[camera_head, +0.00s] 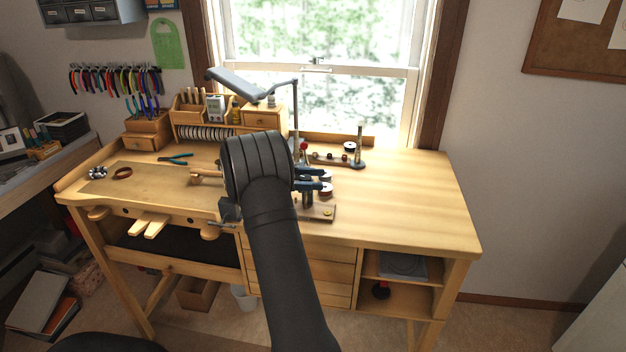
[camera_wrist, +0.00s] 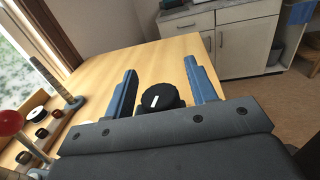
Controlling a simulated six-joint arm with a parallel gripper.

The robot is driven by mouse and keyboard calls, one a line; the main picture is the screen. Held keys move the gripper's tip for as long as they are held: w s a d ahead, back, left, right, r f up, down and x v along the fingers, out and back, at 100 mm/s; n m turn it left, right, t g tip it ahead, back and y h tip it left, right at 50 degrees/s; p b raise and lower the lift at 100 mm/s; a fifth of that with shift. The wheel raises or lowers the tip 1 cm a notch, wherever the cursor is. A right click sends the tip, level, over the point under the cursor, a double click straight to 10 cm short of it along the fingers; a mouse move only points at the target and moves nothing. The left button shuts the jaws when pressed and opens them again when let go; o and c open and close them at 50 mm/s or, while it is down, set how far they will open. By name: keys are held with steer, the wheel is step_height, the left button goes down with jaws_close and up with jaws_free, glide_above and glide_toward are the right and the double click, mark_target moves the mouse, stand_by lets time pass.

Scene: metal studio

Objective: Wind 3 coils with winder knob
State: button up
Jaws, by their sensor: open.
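My gripper (camera_wrist: 161,72) is open, with one blue finger on each side of a round black knob (camera_wrist: 160,97) in the wrist view. The knob has a short white mark on its face. I cannot tell whether either finger touches it. In the head view my gripper (camera_head: 320,180) points right over the bench, beside small reddish-brown and pale parts. A wooden base (camera_head: 319,213) with a brass-coloured disc lies below it. My arm hides much of the winder, and I cannot make out any wire or coils.
A stand (camera_head: 335,158) with several small spools and an upright post sits behind my gripper. A red ball (camera_head: 304,146) stands close behind my wrist. A lamp (camera_head: 250,85) hangs over the back. Blue-handled pliers (camera_head: 175,159) lie left. The bench's right side (camera_head: 420,205) is clear.

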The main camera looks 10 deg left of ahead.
steer(key=s+d+r, duration=0.3)
steer(key=d+r, duration=0.8)
steer(key=shift+s, duration=0.35)
